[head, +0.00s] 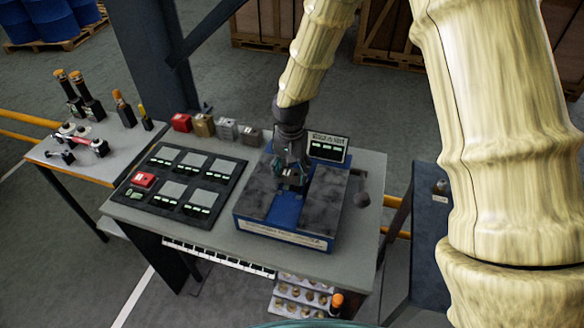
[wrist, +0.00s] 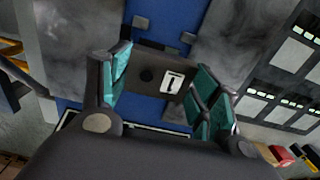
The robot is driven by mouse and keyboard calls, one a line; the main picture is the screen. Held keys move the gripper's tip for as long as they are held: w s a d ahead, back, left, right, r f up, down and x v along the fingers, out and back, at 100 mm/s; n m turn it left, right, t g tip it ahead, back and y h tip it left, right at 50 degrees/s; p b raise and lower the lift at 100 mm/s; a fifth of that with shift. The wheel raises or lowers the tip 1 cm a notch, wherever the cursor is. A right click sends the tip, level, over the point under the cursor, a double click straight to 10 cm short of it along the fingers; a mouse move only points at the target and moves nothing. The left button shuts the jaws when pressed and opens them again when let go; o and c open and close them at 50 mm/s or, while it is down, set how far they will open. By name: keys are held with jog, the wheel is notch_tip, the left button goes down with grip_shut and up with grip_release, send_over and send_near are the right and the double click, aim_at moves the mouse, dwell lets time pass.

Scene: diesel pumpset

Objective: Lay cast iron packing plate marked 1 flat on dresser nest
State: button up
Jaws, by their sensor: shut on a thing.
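My gripper (head: 292,180) is over the blue dresser (head: 290,238) on the bench. In the wrist view, my gripper (wrist: 160,88) has its teal finger pads shut on a dark plate (wrist: 138,90). The plate has a round dark hole and a white label marked 1, facing the camera. Beneath it runs the blue strip of the dresser (wrist: 170,45), with dark grey slabs on both sides. In the head view the plate is mostly hidden by my fingers. I cannot tell whether it touches the dresser.
A black tray (head: 240,176) with pale pads and a red block (head: 144,180) lies left of the dresser. Several small blocks line the bench's back edge. A small display (head: 328,147) stands behind the dresser, and a dark round knob (head: 362,200) is at its right.

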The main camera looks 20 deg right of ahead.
jog(key=shift+s+f, duration=0.15)
jog(key=shift+f, duration=0.15)
jog(key=shift+s+f, duration=0.1)
jog(key=shift+s, duration=0.5)
jog(key=shift+w+f+b, duration=0.3)
jog(key=shift+w+f, duration=0.15)
jog(key=shift+f, duration=0.05)
jog(key=shift+s+r, duration=0.2)
jog(key=shift+s, duration=0.1)
jog(key=shift+w+f, duration=0.15)
jog(key=shift+w, duration=0.1)
jog(key=shift+s+p, duration=0.15)
jog(key=shift+p, duration=0.2)
jog(key=shift+f, duration=0.55)
jog(key=o, duration=1.4)
